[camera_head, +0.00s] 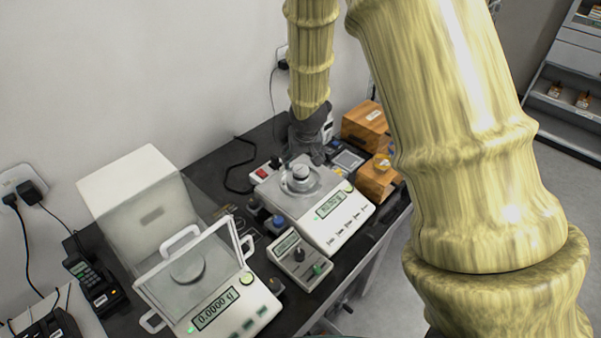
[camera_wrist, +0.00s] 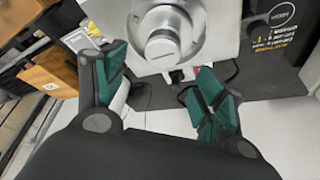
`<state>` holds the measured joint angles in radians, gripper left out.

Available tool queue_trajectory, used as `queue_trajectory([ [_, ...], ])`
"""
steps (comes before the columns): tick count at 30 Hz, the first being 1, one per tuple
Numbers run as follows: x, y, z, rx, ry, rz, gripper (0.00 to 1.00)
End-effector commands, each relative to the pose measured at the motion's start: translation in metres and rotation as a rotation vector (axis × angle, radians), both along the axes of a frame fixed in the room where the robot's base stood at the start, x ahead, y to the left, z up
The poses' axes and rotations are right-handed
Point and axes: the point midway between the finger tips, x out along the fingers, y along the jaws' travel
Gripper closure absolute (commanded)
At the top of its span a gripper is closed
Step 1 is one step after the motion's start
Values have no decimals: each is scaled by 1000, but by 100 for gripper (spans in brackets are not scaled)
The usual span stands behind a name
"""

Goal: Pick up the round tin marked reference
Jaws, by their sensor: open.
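A round silver tin (camera_head: 300,172) stands upright on the pan of the right-hand balance (camera_head: 335,213). In the wrist view the tin (camera_wrist: 162,46) lies just beyond the fingertips, near the top centre; it bears small dark lettering too small to read. My gripper (camera_wrist: 160,82) has its two green-padded fingers spread apart with nothing between them. In the head view my gripper (camera_head: 309,140) is a dark shape just behind and above the tin, and its fingers are hard to make out there.
A balance with an open clear lid (camera_head: 200,282) stands front left, reading 0.0000 g. A small control box (camera_head: 299,258) sits before the right-hand balance. Wooden boxes (camera_head: 365,125) stand to the right of my gripper. A handset (camera_head: 92,283) lies at the left.

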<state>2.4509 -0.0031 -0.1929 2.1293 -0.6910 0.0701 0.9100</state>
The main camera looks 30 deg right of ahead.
Motion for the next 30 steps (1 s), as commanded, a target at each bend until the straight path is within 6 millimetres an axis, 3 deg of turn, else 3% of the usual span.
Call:
queue_trajectory([
  [6,6,-4,-16,-1,0,-2,30],
  [17,8,-5,-27,-2,2,-3,30],
  [30,18,-5,-60,-2,1,-2,30],
])
